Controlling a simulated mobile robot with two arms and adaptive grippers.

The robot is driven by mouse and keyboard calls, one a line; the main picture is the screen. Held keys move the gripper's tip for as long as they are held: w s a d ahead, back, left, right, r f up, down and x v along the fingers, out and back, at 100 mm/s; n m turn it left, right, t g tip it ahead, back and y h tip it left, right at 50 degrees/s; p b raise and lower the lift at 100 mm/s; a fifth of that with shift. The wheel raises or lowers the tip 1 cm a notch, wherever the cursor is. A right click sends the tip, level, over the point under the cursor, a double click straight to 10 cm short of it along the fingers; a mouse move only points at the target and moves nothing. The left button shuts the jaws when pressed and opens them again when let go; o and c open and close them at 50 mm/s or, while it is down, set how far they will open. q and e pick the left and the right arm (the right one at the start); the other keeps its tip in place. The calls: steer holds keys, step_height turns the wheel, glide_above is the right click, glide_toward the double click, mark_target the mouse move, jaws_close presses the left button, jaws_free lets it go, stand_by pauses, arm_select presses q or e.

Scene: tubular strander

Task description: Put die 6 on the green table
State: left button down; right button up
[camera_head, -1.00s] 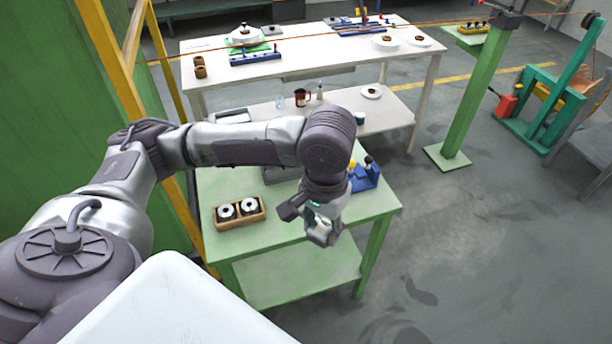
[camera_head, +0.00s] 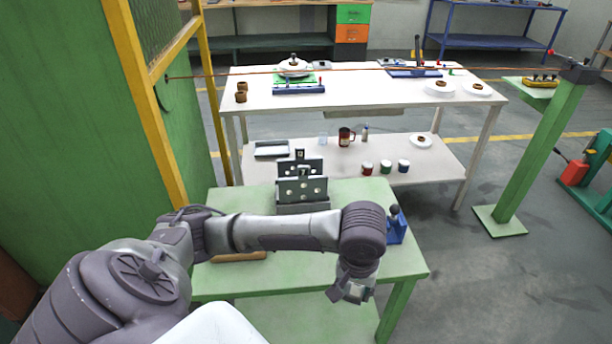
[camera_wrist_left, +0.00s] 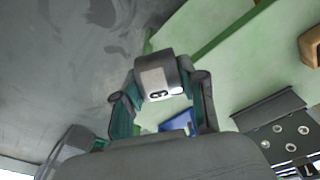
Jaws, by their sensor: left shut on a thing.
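The die (camera_wrist_left: 157,76) shows in the left wrist view as a grey block with a pale face bearing a dark numeral that reads as 6 or 9. My left gripper (camera_wrist_left: 161,92) is shut on it, with a finger on each side. In the head view, my left gripper (camera_head: 350,288) hangs over the front right part of the green table (camera_head: 300,268), near its edge. The die is small and partly hidden there. In the left wrist view, the green table (camera_wrist_left: 228,75) lies below and to the right of the die, with floor to the left.
A grey rack with holed plates (camera_head: 302,190) stands at the table's back. A blue holder (camera_head: 397,230) stands at its right edge. A wooden tray (camera_head: 238,257) is mostly hidden behind my arm. A white workbench (camera_head: 365,93) stands behind. The table's front middle is bare.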

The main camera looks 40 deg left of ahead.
arm_select(q)
steer(key=w+a+r+n+y, duration=0.2)
steer(key=w+a+r+n, duration=0.1)
steer(key=w+n, duration=0.3)
steer(key=shift+t, duration=0.3)
steer(key=w+a+f, duration=0.4)
steer(key=a, duration=0.1)
steer(key=w+a+f, duration=0.2)
steer(key=a, duration=0.1)
steer(key=shift+w+f+p, duration=0.25)
steer(key=shift+p, duration=0.05)
steer(key=shift+w+a+f, duration=0.25)
steer(key=shift+f, duration=0.1)
steer(key=shift+f+p, duration=0.35)
steer(key=shift+f, duration=1.55)
arm_select(e)
steer(key=shift+w+r, duration=0.35)
steer(key=shift+w, duration=0.25)
arm_select(q)
steer(key=shift+f, duration=0.1)
steer(key=c, duration=1)
jaws_free()
steer(key=shift+s, duration=0.1)
steer(key=shift+o, duration=0.4)
